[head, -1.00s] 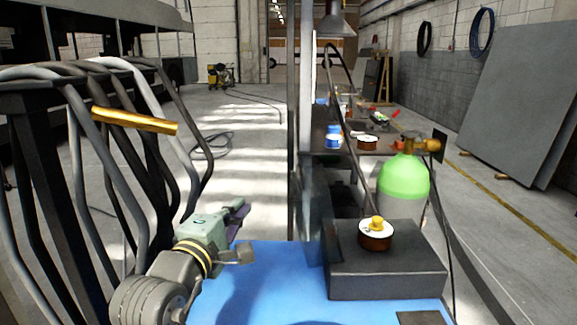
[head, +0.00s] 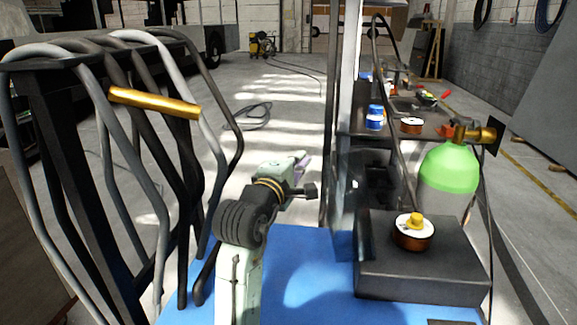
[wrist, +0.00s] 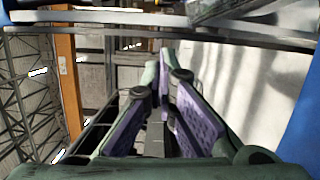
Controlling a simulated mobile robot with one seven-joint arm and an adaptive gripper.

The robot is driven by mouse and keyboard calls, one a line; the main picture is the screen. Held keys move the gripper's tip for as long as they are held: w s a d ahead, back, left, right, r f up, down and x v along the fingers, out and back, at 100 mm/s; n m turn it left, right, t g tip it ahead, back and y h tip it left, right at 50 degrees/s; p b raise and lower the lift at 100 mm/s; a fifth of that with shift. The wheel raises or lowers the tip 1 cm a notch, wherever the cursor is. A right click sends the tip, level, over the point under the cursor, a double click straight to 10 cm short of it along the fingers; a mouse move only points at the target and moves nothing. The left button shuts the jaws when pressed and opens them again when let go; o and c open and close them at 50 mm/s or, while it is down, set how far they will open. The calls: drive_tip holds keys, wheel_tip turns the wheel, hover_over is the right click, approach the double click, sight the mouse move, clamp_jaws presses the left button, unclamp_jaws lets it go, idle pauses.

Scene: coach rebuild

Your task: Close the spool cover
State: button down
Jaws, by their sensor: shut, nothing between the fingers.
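A copper-coloured spool (head: 413,238) with a white top and a yellow knob (head: 415,220) sits on a dark grey box (head: 425,270) on the blue deck. I cannot make out which part is the spool cover, or whether it is open. My gripper (head: 303,163) is to the left of the box and beyond it, in the air over the blue deck's far edge. It is small in the head view. In the wrist view my gripper (wrist: 164,62) has its purple-padded fingers close together and empty. The spool is not visible in the wrist view.
A green-topped gas cylinder (head: 450,175) stands behind the box. A rack of thick hoses (head: 130,150) with a gold bar (head: 155,102) is on the left.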

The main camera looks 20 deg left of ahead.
drive_tip(key=shift+w+d+r+p, duration=0.1)
drive_tip(key=shift+w+d+p, duration=0.1)
drive_tip(key=shift+d, duration=0.75)
drive_tip(key=shift+w+d+r+p, duration=0.1)
drive_tip(key=shift+w+d+p, duration=0.1)
drive_tip(key=shift+d, duration=0.75)
